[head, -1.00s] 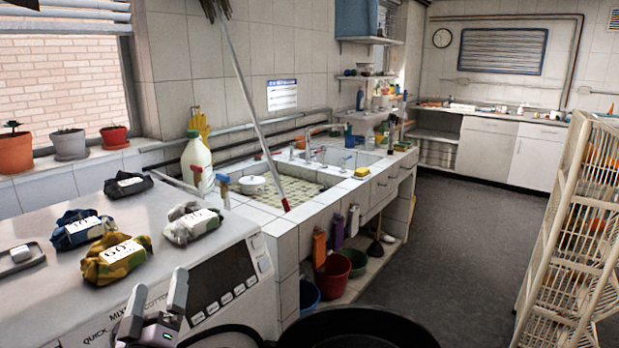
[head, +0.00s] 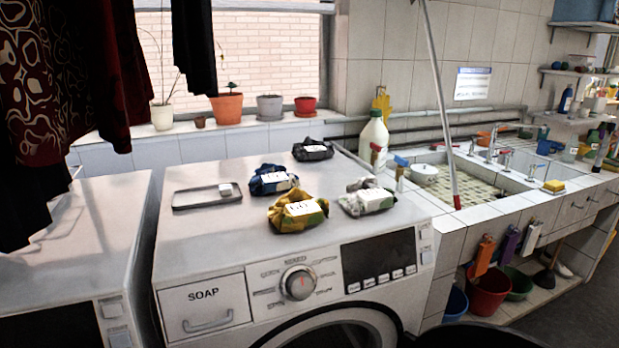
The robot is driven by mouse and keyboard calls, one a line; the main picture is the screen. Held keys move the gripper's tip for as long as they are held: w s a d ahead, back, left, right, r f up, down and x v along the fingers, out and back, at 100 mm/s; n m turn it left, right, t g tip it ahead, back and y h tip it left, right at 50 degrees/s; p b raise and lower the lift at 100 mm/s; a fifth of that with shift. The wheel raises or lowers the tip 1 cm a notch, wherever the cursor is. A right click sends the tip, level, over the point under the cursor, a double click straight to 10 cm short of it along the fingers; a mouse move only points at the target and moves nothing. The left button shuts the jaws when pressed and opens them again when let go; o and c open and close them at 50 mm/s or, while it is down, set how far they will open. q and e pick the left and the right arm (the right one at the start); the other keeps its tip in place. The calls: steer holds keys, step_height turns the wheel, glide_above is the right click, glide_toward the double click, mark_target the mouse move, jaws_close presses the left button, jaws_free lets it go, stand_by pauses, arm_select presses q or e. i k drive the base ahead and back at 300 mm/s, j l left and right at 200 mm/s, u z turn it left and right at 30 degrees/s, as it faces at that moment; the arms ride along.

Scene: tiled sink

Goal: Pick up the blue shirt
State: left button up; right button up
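A folded blue shirt bundle (head: 271,180) with a white label lies on top of the washing machine (head: 180,238), just right of a small grey tray. A yellow and green camouflage bundle (head: 297,211) lies in front of it. A grey-white bundle (head: 367,197) lies to the right, and a black bundle (head: 313,150) lies behind. All of them rest on the machine's top, apart from the walls. Neither of my grippers shows in the head view now.
A grey tray (head: 207,196) with a small white block lies left of the blue bundle. A white jug (head: 373,137) stands behind at right. Dark clothes (head: 60,110) hang at upper left. A tiled sink (head: 470,187) is at right. The machine's front-left top is bare.

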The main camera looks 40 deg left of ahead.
mark_target(270, 177)
steer(key=u, duration=1.4)
steer(key=i+l, duration=0.1)
steer(key=l+z, duration=0.05)
